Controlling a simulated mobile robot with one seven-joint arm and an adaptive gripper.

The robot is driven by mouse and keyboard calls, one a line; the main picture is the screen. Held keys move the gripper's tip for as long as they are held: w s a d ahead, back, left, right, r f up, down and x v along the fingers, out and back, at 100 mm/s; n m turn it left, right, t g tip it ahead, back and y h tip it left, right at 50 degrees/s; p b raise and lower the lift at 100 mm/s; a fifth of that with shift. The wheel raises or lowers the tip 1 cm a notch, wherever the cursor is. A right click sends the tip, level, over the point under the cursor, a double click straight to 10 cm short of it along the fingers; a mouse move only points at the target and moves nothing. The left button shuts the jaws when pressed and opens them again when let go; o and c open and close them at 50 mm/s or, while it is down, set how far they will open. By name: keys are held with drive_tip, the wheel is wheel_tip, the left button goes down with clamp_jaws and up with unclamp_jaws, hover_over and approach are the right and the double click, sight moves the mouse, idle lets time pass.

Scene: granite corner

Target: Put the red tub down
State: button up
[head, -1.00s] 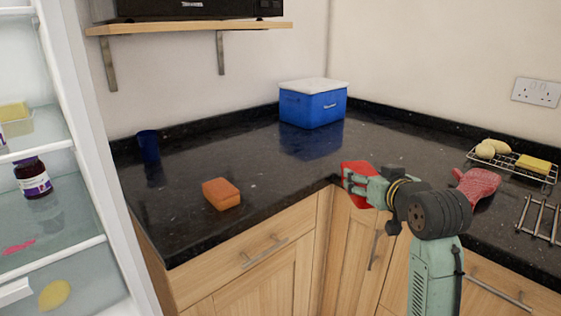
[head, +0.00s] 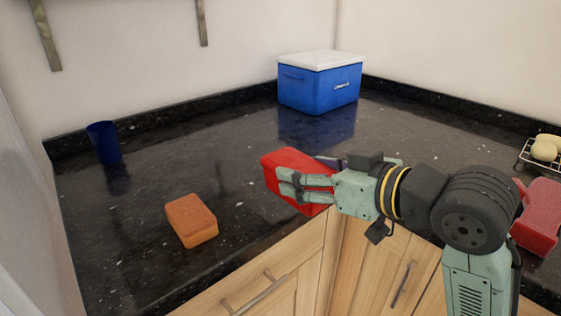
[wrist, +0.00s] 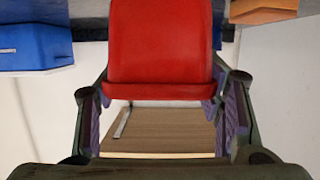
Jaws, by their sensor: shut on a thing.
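The red tub (head: 284,161) is held in my gripper (head: 303,186), near the front edge of the dark counter in the head view. The fingers are shut on its sides. In the wrist view the red tub (wrist: 160,45) fills the upper middle between the two fingers (wrist: 163,110). The tub looks tilted in the head view. I cannot tell whether its underside touches the counter. The black speckled counter (head: 240,200) has bare space left of and behind the tub.
An orange sponge-like block (head: 192,221) lies left of the tub. A dark blue cup (head: 104,142) stands at the back left. A blue cooler with a white lid (head: 318,88) stands in the corner. A red patterned item (head: 540,212) and a wire rack (head: 527,158) are at right.

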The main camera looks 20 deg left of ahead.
drive_tip(key=w+a+p, duration=0.1)
drive_tip(key=w+a, duration=0.1)
drive_tip(key=w, duration=0.1)
drive_tip(key=w+a+f+p, duration=0.1)
drive_tip(key=w+a, duration=0.2)
drive_tip(key=w, duration=0.1)
drive_tip(key=w+a+p, duration=0.1)
drive_tip(key=w+a, duration=0.1)
drive_tip(key=w, duration=0.2)
drive_tip(key=shift+w+a+f, duration=0.15)
drive_tip(key=shift+w+f, duration=0.05)
wheel_tip(320, 180, down, 3)
drive_tip(key=shift+p, duration=0.4)
drive_tip(key=shift+f, duration=0.15)
drive_tip(key=shift+f, duration=0.15)
drive_tip(key=shift+f+b, duration=0.15)
drive_tip(key=shift+b, duration=0.15)
drive_tip(key=o, duration=1.5)
